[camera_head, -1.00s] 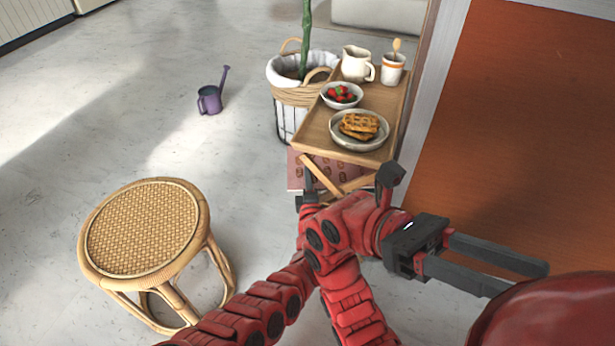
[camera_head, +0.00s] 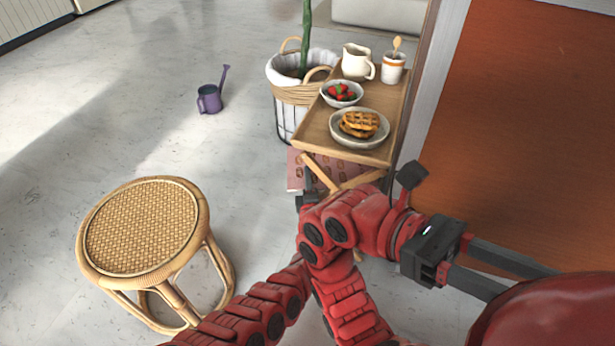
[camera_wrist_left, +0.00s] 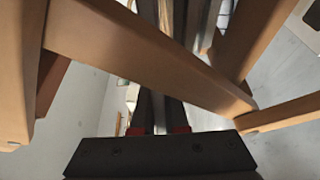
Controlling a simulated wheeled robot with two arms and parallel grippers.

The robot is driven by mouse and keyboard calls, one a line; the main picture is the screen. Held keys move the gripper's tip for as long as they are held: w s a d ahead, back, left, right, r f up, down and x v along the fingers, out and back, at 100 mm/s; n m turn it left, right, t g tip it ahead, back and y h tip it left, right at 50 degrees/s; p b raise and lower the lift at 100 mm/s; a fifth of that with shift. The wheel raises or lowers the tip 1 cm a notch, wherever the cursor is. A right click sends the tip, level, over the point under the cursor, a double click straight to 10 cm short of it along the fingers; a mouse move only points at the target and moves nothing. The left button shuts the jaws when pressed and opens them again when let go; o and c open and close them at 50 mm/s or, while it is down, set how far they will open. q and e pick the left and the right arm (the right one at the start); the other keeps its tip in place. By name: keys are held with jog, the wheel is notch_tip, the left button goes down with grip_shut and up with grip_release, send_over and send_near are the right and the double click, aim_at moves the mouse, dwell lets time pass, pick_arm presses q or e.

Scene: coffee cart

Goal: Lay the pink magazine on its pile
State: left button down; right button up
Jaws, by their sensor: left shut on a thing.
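The pink magazine (camera_head: 296,170), with a printed pattern, shows below the near edge of the wooden tray table, partly hidden by its crossed legs. My left gripper (camera_head: 307,190) is low by the magazine's near edge, mostly hidden by my red arm, and is shut on it. In the left wrist view the dark fingers (camera_wrist_left: 163,112) are close together with a thin pale strip between them; the pink cover is not clear there. My right gripper (camera_head: 508,272) is empty, its fingers apart and pointing right, tips partly hidden by my red body. I cannot make out the pile.
The tray table (camera_head: 310,128) holds a waffle plate (camera_head: 340,138), strawberry bowl (camera_head: 330,99), jug (camera_head: 355,62) and cup (camera_head: 393,72). Its wooden legs (camera_wrist_left: 150,55) cross close to my left gripper. A plant basket (camera_head: 290,95), rattan stool (camera_head: 145,230) and watering can (camera_head: 209,100) stand on the floor.

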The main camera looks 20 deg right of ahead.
pick_arm(q)
jog(key=c, duration=0.9)
grip_release()
jog(key=shift+c, duration=0.2)
